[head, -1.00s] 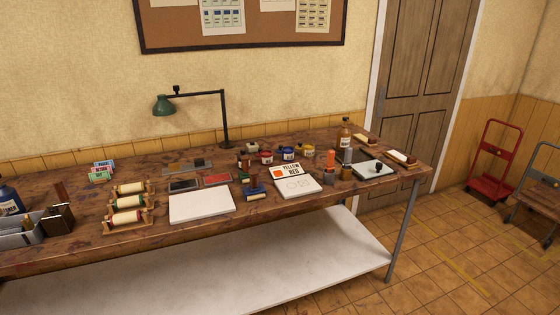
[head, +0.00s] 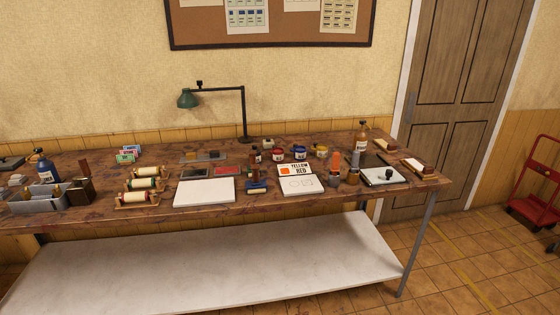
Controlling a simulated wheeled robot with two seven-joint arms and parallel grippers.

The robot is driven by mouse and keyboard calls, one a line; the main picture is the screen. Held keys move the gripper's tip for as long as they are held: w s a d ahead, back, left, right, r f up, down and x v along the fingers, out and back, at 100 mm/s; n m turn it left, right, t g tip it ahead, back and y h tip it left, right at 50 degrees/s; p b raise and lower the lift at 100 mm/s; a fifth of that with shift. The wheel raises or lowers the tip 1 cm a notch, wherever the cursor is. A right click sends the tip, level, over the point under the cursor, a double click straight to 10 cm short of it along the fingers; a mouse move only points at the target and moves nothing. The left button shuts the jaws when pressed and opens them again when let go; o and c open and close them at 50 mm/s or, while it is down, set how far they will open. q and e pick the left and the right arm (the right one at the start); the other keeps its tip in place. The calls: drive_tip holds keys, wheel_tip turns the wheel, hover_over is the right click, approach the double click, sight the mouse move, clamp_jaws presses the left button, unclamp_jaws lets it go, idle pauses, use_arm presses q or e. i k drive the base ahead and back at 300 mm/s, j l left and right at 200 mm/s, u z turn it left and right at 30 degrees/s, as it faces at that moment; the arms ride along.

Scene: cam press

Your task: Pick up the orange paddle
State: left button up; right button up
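An orange upright thing (head: 335,162), which looks like the orange paddle, stands toward the right part of the workbench (head: 240,209) in the head view. It is small at this distance, and I cannot tell whether it stands in a holder or on the bench top. A grey upright piece (head: 354,161) is close to its right, with a brownish pot (head: 352,177) below it. Neither of my grippers is in view.
Left of the orange thing is a card (head: 300,183) marked yellow and red. A white slab (head: 204,192), rollers on racks (head: 140,185) and ink jars (head: 289,153) crowd the bench. A lamp (head: 243,115) stands behind.

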sight(336, 156)
drive_tip(key=i+l+u, duration=0.1)
drive_tip(key=i+l, duration=0.25)
drive_tip(key=l, duration=0.3)
drive_tip(key=i+l+u, duration=0.15)
drive_tip(key=l, duration=0.2)
drive_tip(key=i+l+u, duration=0.1)
drive_tip(key=i+l, duration=0.3)
drive_tip(key=l, duration=0.3)
drive_tip(key=i+l+u, duration=0.15)
drive_tip(key=l, duration=0.25)
